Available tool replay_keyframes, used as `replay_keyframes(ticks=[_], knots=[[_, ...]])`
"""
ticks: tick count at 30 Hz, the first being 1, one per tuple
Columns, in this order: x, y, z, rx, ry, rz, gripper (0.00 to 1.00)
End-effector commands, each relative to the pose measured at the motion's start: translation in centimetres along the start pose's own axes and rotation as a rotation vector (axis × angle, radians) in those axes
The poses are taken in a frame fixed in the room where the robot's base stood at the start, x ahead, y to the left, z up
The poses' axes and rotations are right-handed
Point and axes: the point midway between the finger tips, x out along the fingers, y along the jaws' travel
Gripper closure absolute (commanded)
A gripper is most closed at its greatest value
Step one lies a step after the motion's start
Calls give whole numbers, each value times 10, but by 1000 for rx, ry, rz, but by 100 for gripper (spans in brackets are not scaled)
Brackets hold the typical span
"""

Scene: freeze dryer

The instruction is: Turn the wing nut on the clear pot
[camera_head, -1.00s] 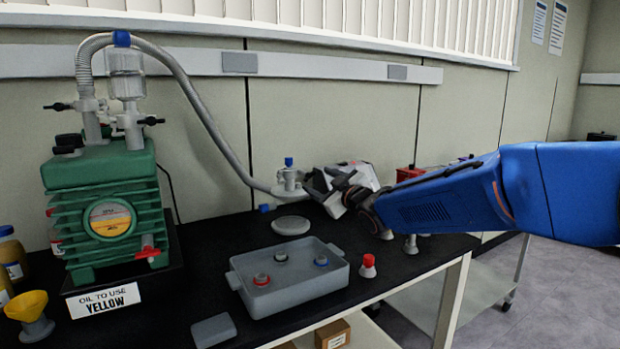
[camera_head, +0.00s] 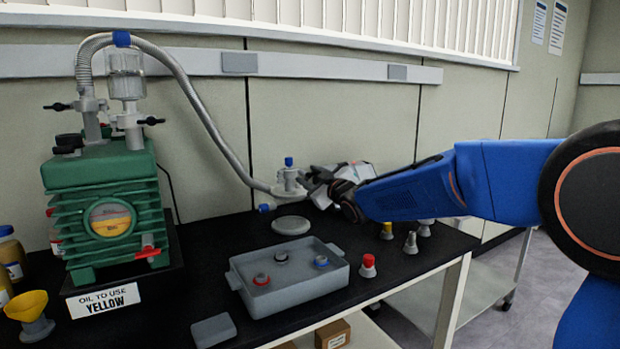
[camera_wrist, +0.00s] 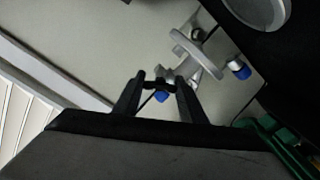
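The clear pot (camera_head: 127,86) stands on the green pump (camera_head: 100,200), with black winged handles (camera_head: 152,121) on the grey fittings beside and below it. My gripper (camera_head: 309,184) is well to its right, at the white fitting (camera_head: 288,182) on the hose end. In the wrist view my gripper (camera_wrist: 160,80) has its two black fingers spread on either side of a small black winged part (camera_wrist: 158,86) by this fitting (camera_wrist: 195,55). A blue cap (camera_wrist: 160,97) shows between the fingers. Whether the fingers touch the winged part is unclear.
A grey tray (camera_head: 240,289) with capped items stands in front of the hose end. A round grey disc (camera_head: 291,225) lies behind it. A red-topped stopper (camera_head: 368,266) and several others stand to the right. A ribbed hose (camera_head: 200,105) arches from pump to fitting.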

Motion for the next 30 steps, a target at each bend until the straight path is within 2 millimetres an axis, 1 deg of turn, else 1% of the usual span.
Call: replay_keyframes(ticks=[7, 15, 18, 29, 30], knots=[[0, 0, 0, 29, 0, 0, 85], [0, 0, 0, 214, 0, -1, 85], [0, 0, 0, 259, 0, -1, 85], [0, 0, 0, 280, 0, -1, 85], [0, 0, 0, 280, 0, -1, 56]])
